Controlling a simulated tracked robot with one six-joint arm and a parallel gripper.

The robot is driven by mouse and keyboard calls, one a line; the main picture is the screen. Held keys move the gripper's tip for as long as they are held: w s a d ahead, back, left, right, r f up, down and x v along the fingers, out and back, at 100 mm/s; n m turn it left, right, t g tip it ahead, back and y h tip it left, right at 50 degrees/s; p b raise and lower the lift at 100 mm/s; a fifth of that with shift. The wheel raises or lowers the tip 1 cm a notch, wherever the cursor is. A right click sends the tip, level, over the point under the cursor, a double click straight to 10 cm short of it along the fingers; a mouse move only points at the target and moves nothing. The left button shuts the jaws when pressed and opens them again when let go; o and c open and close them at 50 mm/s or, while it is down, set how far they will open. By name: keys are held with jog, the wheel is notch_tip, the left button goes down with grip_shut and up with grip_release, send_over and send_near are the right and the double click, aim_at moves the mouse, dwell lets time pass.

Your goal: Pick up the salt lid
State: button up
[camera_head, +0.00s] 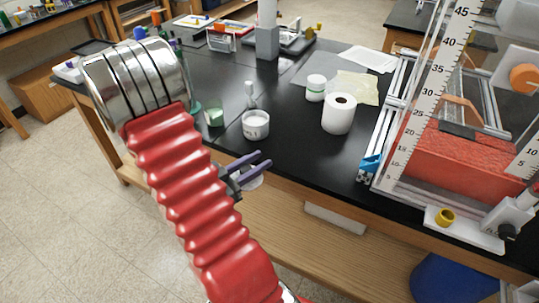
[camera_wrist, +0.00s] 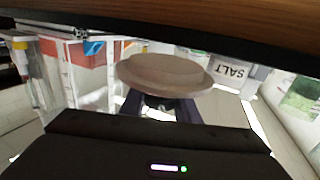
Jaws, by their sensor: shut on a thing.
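The salt lid (camera_wrist: 165,75) is a pale round disc with a stepped rim. It fills the middle of the wrist view and hides my fingertips. In the head view the lid (camera_head: 254,182) shows as a whitish patch at the dark purple fingers of my gripper (camera_head: 258,165). My gripper is shut on the lid, near the front edge of the black bench. The salt container (camera_head: 256,126) is a white tub on the bench, behind the gripper. Its SALT label (camera_wrist: 230,72) appears upside down in the wrist view, to the right of the lid and apart from it.
A green-tinted cup (camera_head: 214,115) stands left of the tub. A clear tank with red contents (camera_head: 460,160) takes up the bench's right end.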

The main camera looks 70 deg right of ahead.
aim_at(241, 172)
jog(key=v, duration=1.1)
jog(key=shift+a, duration=0.1)
